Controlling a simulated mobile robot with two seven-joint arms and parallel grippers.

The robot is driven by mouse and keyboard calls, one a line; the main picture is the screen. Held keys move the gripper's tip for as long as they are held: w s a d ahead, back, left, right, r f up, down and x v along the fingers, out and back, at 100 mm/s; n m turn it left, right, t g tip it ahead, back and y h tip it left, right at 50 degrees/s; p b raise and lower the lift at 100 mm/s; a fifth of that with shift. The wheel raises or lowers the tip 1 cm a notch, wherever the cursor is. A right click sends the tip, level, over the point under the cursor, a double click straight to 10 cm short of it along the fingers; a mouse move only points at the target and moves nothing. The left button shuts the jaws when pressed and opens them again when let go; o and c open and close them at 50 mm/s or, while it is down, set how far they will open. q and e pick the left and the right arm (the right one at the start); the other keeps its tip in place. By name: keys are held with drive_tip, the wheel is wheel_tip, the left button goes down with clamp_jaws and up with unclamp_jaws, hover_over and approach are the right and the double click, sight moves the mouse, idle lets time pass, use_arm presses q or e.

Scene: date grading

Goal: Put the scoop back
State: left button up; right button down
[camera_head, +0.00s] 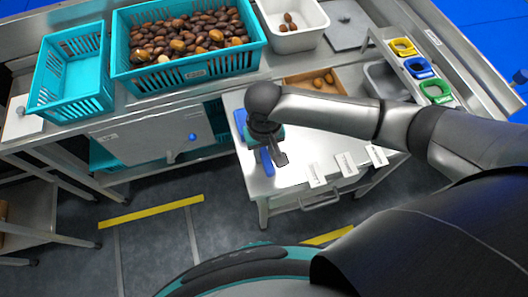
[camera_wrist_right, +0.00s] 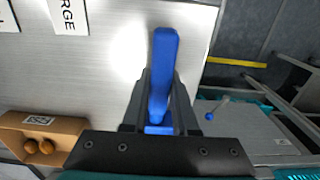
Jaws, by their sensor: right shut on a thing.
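My right gripper (camera_head: 279,158) is over the left part of the steel table (camera_head: 290,180). In the right wrist view my right gripper (camera_wrist_right: 158,105) is shut on the blue scoop (camera_wrist_right: 165,50), whose long blue part stretches out beyond the fingers. In the head view the blue scoop (camera_head: 267,163) shows just beside the fingers. More blue (camera_head: 240,120) shows at the table's left edge; I cannot tell if it belongs to the scoop. The hand hides part of the scoop, and whether it touches the table is unclear. My left gripper is out of view.
A teal crate of dates (camera_head: 262,48) and an empty teal crate (camera_head: 42,102) stand on the back bench. A white bin (camera_head: 300,42) and a wooden tray (camera_head: 340,78) hold a few dates. White label cards (camera_head: 346,165) stand at the table's front right. Coloured cups (camera_head: 420,68) sit right.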

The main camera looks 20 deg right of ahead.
drive_tip(key=shift+f, duration=0.1)
drive_tip(key=c, duration=0.7)
unclamp_jaws()
wheel_tip(320, 180, up, 12)
drive_tip(key=p, duration=0.3)
drive_tip(key=shift+p, duration=0.4)
